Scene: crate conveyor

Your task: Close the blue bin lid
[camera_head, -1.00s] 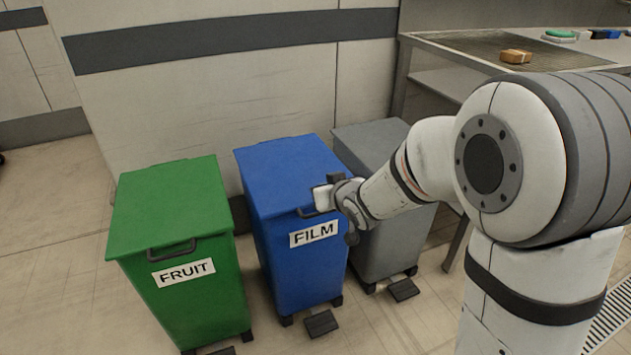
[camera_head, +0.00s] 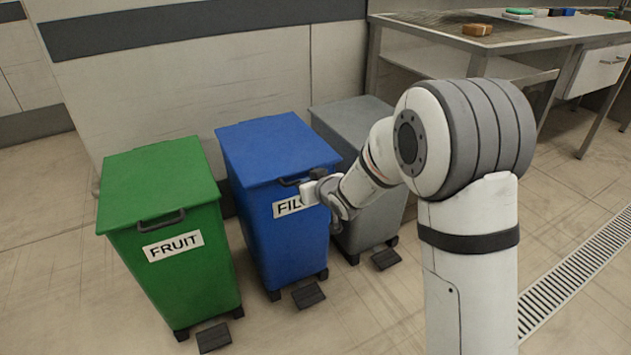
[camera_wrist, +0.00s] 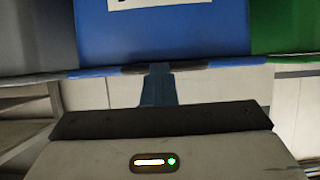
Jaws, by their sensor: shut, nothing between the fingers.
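The blue bin (camera_head: 292,243) stands between a green and a grey bin, with a FILM label on its front. Its blue lid (camera_head: 272,148) lies flat over the top, with no gap visible. A dark handle (camera_head: 293,181) is at the lid's front edge. My gripper (camera_head: 308,193) is shut and empty, just in front of the bin, covering the end of the label. In the wrist view, my gripper (camera_wrist: 158,84) points at the lid's front edge, and the blue bin front (camera_wrist: 160,35) appears upside down. Whether it touches the handle is unclear.
The green bin (camera_head: 178,265), labelled FRUIT, stands close on the left, lid down. The grey bin (camera_head: 368,215) stands close on the right, partly behind my arm. Pedals (camera_head: 308,295) stick out at floor level. A metal table (camera_head: 545,38) is at back right. Front floor is clear.

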